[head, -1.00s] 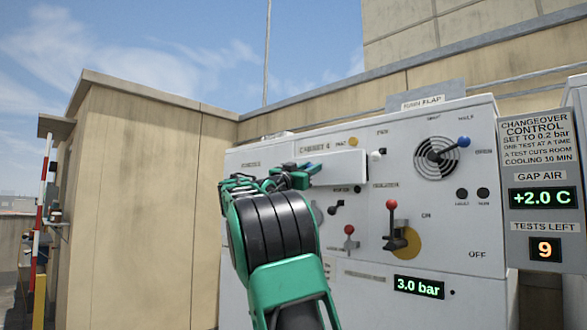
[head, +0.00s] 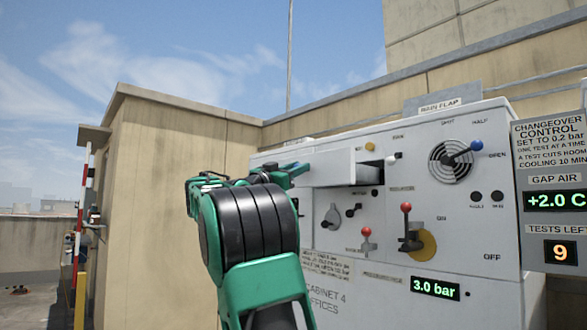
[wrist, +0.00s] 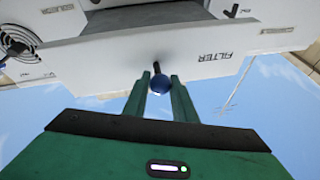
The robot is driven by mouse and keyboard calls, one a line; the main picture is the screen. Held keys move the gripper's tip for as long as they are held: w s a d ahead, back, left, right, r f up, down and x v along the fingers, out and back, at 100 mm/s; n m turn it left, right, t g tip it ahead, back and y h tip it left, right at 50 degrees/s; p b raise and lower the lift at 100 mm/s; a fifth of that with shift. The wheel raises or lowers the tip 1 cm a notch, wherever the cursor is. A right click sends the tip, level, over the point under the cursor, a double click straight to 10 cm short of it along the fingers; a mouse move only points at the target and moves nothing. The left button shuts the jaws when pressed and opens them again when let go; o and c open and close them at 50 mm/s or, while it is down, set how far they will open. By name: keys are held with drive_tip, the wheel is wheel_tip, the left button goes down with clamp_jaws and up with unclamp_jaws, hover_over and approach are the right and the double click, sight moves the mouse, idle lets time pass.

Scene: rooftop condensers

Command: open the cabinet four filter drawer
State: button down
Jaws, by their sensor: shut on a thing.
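The filter drawer (head: 335,172) of cabinet 4 (head: 380,238) sticks out from the cabinet's upper left face, with a dark gap showing at its right side. In the wrist view the drawer front (wrist: 110,66) carries the word FILTER and a blue ball knob (wrist: 160,84) on a dark stem. My gripper (wrist: 159,88) is shut on this knob, one green finger on each side. In the head view my gripper (head: 297,170) is at the drawer's left end, and my arm hides part of the cabinet behind it.
The cabinet face holds red-knobbed levers (head: 406,208), a round vent with a blue-knobbed lever (head: 451,160) and a 3.0 bar display (head: 435,288). A changeover control panel (head: 552,185) stands at the right. A beige wall block (head: 165,210) is on the left.

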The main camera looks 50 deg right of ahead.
drive_tip(key=shift+w+a, duration=0.1)
drive_tip(key=shift+w, duration=0.25)
drive_tip(key=c, duration=1.5)
unclamp_jaws()
drive_tip(key=shift+o, duration=0.2)
drive_tip(key=shift+s, duration=0.25)
drive_tip(key=v, duration=1)
drive_tip(key=shift+a, duration=0.4)
drive_tip(key=shift+w+f, duration=0.1)
drive_tip(key=shift+w, duration=0.05)
